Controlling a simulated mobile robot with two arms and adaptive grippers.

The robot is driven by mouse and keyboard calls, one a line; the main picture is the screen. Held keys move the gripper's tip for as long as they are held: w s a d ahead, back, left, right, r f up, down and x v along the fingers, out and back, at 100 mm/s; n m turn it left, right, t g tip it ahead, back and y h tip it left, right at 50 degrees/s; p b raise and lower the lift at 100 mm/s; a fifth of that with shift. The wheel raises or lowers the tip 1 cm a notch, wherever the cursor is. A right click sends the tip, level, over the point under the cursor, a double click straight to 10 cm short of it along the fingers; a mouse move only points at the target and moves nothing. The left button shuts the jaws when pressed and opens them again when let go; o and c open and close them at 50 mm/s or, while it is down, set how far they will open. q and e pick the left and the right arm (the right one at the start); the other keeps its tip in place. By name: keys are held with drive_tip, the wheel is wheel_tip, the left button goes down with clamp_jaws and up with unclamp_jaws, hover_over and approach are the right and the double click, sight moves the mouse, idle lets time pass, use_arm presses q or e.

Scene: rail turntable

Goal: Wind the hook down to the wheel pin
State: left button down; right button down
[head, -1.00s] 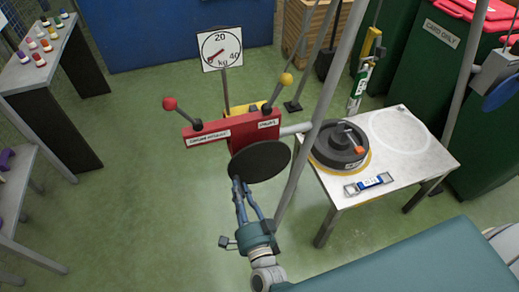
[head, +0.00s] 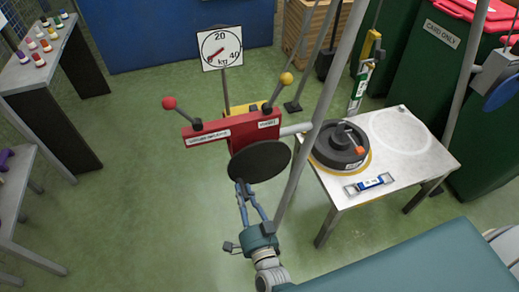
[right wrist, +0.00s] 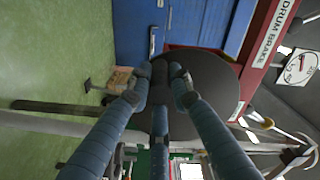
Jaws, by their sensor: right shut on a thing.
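My right gripper (head: 243,187) is at the lower edge of a dark round crank disc (head: 262,160) on the front of the red winch box (head: 238,130). In the right wrist view its fingers (right wrist: 157,78) are shut on a short black handle (right wrist: 159,72) in front of the disc. A black wheel (head: 326,152) lies flat on the white table, with a grey pin-like part (head: 349,131) on top and an orange mark. I cannot make out the hook for certain. My left gripper is not in view.
The winch box carries a red-knobbed lever (head: 170,103) and a yellow-knobbed lever (head: 286,79). A kg dial (head: 221,48) stands behind it.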

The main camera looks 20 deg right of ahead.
drive_tip(key=shift+s+d+f+n, duration=0.1)
drive_tip(key=shift+d+f+n, duration=0.35)
drive_tip(key=shift+f+n, duration=0.4)
drive_tip(key=c, duration=1.4)
unclamp_jaws()
drive_tip(key=shift+r, duration=0.1)
drive_tip(key=shift+o, duration=0.2)
drive_tip(key=shift+r, duration=0.1)
drive_tip(key=shift+s+r+p, duration=0.1)
drive_tip(key=shift+s+p, duration=0.2)
drive_tip(key=shift+s, duration=0.9)
drive_tip(key=shift+s+p, duration=0.45)
drive_tip(key=shift+s, duration=2.25)
